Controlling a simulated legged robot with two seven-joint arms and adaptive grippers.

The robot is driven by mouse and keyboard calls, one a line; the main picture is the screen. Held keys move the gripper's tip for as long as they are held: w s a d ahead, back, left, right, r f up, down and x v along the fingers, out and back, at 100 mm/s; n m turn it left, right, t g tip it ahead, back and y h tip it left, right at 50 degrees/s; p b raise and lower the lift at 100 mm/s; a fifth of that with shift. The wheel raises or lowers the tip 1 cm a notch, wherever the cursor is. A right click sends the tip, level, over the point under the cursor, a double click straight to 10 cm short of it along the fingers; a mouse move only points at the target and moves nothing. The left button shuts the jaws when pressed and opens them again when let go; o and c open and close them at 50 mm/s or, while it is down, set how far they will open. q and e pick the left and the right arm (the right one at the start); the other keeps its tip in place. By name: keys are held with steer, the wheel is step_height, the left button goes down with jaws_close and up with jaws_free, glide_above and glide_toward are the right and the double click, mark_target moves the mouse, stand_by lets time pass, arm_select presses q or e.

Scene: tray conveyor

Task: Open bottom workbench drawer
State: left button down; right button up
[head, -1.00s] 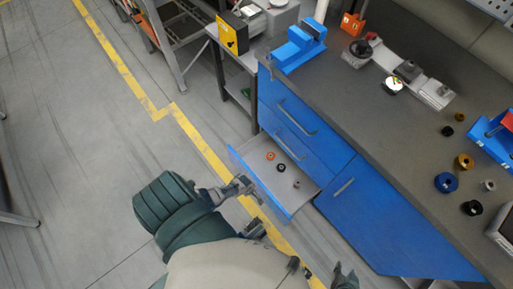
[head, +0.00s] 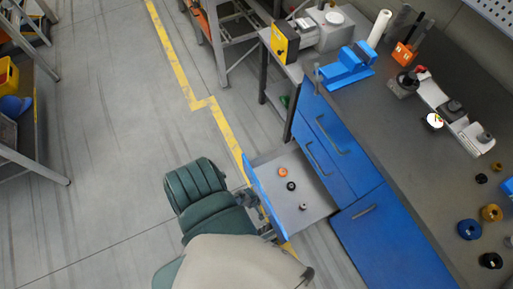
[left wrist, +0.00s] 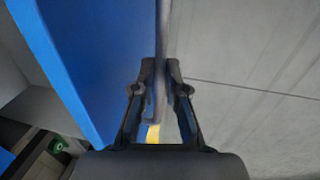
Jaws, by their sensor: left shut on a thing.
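The bottom workbench drawer (head: 319,203) is pulled well out from the blue cabinet; its grey inside shows in the head view. Its blue front (head: 257,186) faces my left arm. In the left wrist view, the blue drawer front (left wrist: 110,60) fills the upper left, and my left gripper (left wrist: 160,72) is shut on the grey drawer handle (left wrist: 161,40), with one finger on each side. In the head view my left gripper is mostly hidden by my arm and the drawer front. My right gripper is not visible.
An orange ring (head: 283,172), a black ring (head: 291,186) and a small grey part (head: 302,207) lie in the drawer. Two closed drawers are above, with a closed blue door (head: 385,245) beside them. A blue vise (head: 348,66) stands on the worktop.

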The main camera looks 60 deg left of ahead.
arm_select(q)
steer(key=c, duration=1.2)
jaws_free()
step_height(320, 180, up, 12)
steer(key=s, duration=0.2)
steer(key=shift+s+f, duration=0.15)
